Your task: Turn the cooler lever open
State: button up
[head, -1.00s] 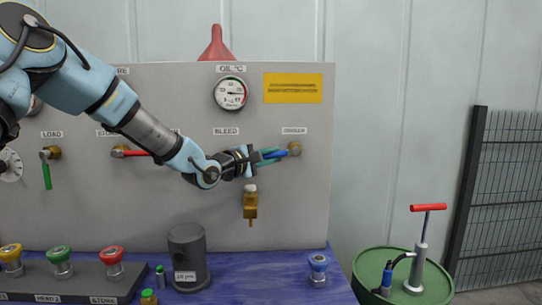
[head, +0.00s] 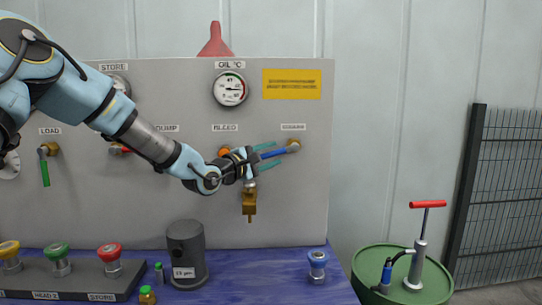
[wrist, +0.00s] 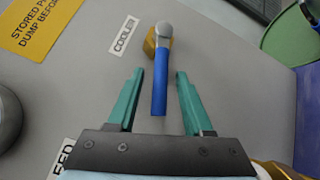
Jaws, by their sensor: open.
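The cooler lever has a blue handle (head: 274,153) on a brass valve (head: 293,146) at the right of the grey panel, under its label. The handle points left and slightly down from the valve. My gripper (head: 278,154) is open, with one teal finger above the handle and one below it. In the wrist view the blue handle (wrist: 159,90) lies between the spread fingers of my gripper (wrist: 160,72), with a visible gap on both sides. The grey pivot (wrist: 167,31) and brass valve body are beyond the fingertips.
A brass fitting (head: 249,204) hangs just below my gripper. An orange knob (head: 224,151) is behind my wrist, under the BLEED label. A green drum (head: 370,262) with a pump is at the right.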

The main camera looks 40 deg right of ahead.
jog(key=a, duration=0.3)
jog(key=a+b, duration=0.1)
jog(key=a, duration=0.3)
jog(key=s+a+b, duration=0.1)
jog(key=a, duration=0.2)
jog(key=shift+a+f, duration=0.3)
jog(key=shift+a, duration=0.05)
